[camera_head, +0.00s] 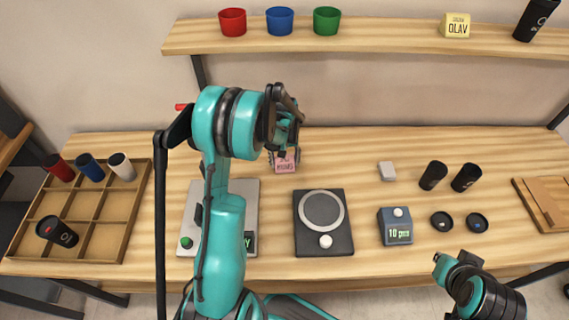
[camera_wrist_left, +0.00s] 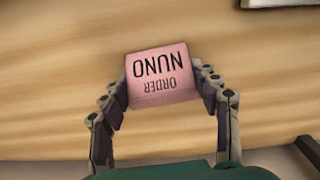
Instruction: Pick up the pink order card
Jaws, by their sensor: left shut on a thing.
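The pink order card (camera_wrist_left: 159,76) reads "ORDER NUNO" and appears upside down in the left wrist view. My left gripper (camera_wrist_left: 163,92) is shut on it, one finger at each side edge. In the head view the pink card (camera_head: 285,161) shows below my left gripper (camera_head: 283,140), near the back of the table; the wrist hides part of the gripper. I cannot tell whether the card touches the table. My right gripper (camera_head: 445,262) is at the front right, partly in view; its fingers are not clear.
A wooden tray (camera_head: 143,200) with cups stands at the left. A round-plated scale (camera_head: 350,222), a "10 pcs" device (camera_head: 395,226), a white block (camera_head: 387,171) and two black cups (camera_head: 433,176) stand right of my left arm. A shelf (camera_head: 380,36) runs above the back.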

